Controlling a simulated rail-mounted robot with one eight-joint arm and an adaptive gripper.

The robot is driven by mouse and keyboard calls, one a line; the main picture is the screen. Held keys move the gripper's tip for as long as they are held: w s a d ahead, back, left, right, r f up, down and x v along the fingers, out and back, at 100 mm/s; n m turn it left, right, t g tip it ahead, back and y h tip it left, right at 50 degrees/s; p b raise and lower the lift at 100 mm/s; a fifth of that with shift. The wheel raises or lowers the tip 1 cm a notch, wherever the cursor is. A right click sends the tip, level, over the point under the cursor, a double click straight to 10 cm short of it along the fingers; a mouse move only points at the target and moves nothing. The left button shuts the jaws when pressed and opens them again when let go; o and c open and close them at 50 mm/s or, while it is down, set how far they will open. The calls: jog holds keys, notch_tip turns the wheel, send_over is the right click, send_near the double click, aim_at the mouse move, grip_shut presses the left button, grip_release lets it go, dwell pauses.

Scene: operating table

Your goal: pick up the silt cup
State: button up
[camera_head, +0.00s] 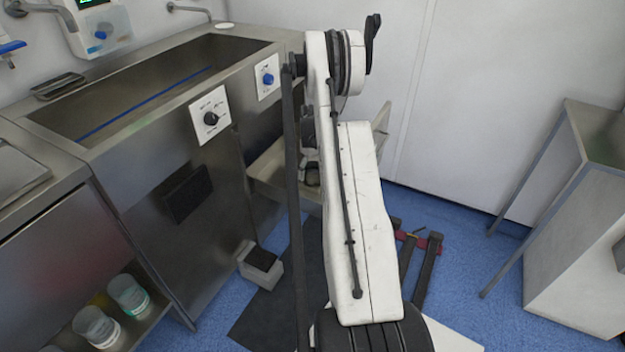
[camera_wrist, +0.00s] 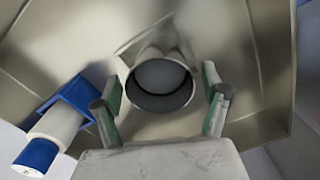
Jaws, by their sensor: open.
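In the wrist view, a round, grey, open-mouthed cup (camera_wrist: 160,103), which looks like the silt cup, sits against a beige-grey metal surface. Its dark rim faces my camera. My gripper (camera_wrist: 160,84) is open, with one green-padded finger on each side of the cup. Gaps show between the pads and the cup wall, and I see no contact. In the head view my own arm hides the cup, and I cannot make out the fingers there.
A blue-and-white fitting (camera_wrist: 52,135) lies left of my left finger. In the head view, a pale basin (camera_head: 268,166) shows behind my arm, beside the steel sink unit (camera_head: 160,185). Blue floor is clear toward the right table (camera_head: 590,128).

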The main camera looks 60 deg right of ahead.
jog(key=shift+c, duration=0.4)
jog(key=c, duration=1.3)
jog(key=shift+r, duration=0.1)
